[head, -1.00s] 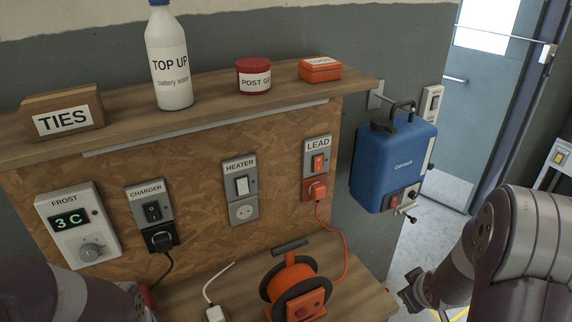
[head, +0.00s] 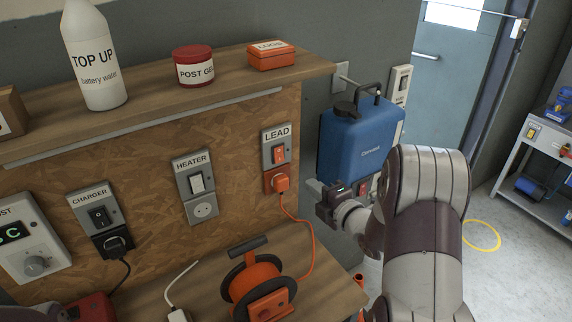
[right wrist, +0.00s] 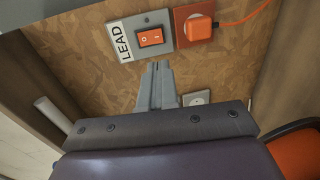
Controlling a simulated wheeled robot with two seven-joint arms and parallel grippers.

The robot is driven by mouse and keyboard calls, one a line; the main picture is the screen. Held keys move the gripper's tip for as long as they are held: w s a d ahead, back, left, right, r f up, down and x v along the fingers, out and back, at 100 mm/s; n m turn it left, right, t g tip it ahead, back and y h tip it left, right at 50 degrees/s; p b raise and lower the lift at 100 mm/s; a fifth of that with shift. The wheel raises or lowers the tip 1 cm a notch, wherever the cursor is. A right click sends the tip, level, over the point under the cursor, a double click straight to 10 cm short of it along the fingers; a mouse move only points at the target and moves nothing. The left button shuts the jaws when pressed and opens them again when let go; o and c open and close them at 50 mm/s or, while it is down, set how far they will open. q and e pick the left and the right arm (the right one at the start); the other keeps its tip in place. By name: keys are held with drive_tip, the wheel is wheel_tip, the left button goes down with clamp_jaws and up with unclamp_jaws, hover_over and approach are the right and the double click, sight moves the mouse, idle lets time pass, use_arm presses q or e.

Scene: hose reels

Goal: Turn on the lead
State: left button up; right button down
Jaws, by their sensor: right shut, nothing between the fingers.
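The LEAD switch is an orange rocker (head: 279,153) on a grey plate on the chipboard panel, with an orange plug (head: 280,183) in the socket below it. The rocker also shows in the right wrist view (right wrist: 151,37), turned sideways; I cannot tell which side is pressed in. The plug's orange cord runs down to the orange reel (head: 262,284) on the bench. My right gripper (head: 322,200) is shut and empty, to the right of the plate in the head view. In the right wrist view its fingertips (right wrist: 157,66) point at the panel just beside the rocker, apparently apart from it. My left gripper is out of view.
The HEATER switch (head: 197,184) and CHARGER switch (head: 99,216) are further left on the panel. A shelf (head: 150,118) juts out above, holding a bottle, a red tub and an orange box. A blue canister (head: 352,147) is on the wall behind my right arm.

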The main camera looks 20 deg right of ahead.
sight(280, 160)
drive_tip(key=w+p, duration=0.1)
drive_tip(key=w, duration=0.2)
drive_tip(key=w+a+p, duration=0.1)
drive_tip(key=w+p, duration=0.1)
drive_tip(key=w, duration=0.2)
drive_tip(key=w+f+p, duration=0.1)
drive_tip(key=w, duration=0.3)
drive_tip(key=shift+w+a, duration=0.15)
drive_tip(key=shift+a, duration=0.25)
drive_tip(key=shift+w+f+p, duration=0.2)
drive_tip(key=shift+w+p, duration=0.1)
drive_tip(key=shift+w, duration=0.35)
